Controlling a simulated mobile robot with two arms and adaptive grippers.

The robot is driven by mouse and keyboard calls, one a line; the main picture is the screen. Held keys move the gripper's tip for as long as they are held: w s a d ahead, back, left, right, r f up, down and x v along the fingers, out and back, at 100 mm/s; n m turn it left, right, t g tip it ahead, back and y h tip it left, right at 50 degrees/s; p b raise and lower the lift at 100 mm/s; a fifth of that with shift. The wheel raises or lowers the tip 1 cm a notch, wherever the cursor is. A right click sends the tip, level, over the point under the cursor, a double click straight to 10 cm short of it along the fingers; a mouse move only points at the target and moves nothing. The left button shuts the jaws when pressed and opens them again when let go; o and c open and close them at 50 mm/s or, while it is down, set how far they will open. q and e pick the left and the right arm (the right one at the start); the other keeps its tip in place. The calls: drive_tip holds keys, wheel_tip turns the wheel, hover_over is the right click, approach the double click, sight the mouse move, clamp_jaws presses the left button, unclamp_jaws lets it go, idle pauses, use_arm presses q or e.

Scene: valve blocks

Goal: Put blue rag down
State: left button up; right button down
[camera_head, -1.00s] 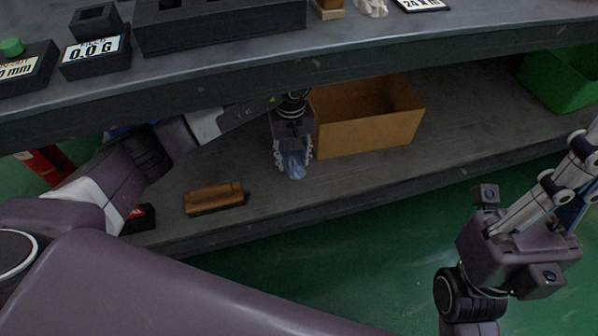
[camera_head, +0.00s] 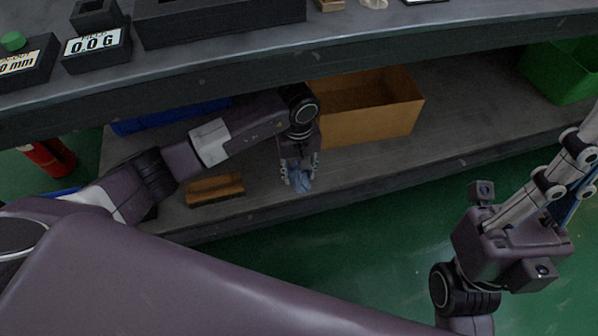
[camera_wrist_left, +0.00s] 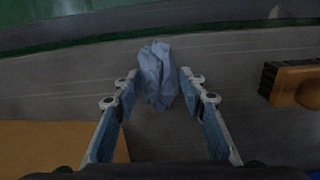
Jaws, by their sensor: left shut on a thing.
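The blue rag (camera_head: 302,185) is a small crumpled cloth at the tips of my left gripper (camera_head: 299,178), low over the grey lower shelf, towards its front edge. In the left wrist view the rag (camera_wrist_left: 157,75) sits between the fingertips of my left gripper (camera_wrist_left: 160,90), which is shut on it. I cannot tell whether the rag touches the shelf. My right gripper (camera_head: 575,185) is at the right edge, beyond the shelf front, and partly out of the picture. Its jaw state is unclear.
An open cardboard box (camera_head: 372,122) stands right of my left gripper. A brown brush (camera_head: 214,190) lies to its left on the lower shelf (camera_head: 450,120). A green bin (camera_head: 560,75) is far right. The table top (camera_head: 400,28) overhangs the shelf. Shelf between box and green bin is clear.

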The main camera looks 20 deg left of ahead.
sight(299, 173)
use_arm(q)
drive_tip(key=o, duration=1)
wheel_tip(299, 173, up, 7)
drive_tip(key=p, duration=0.2)
drive_tip(key=shift+f+p, duration=0.2)
drive_tip(key=shift+p, duration=0.2)
drive_tip(key=shift+r, duration=0.5)
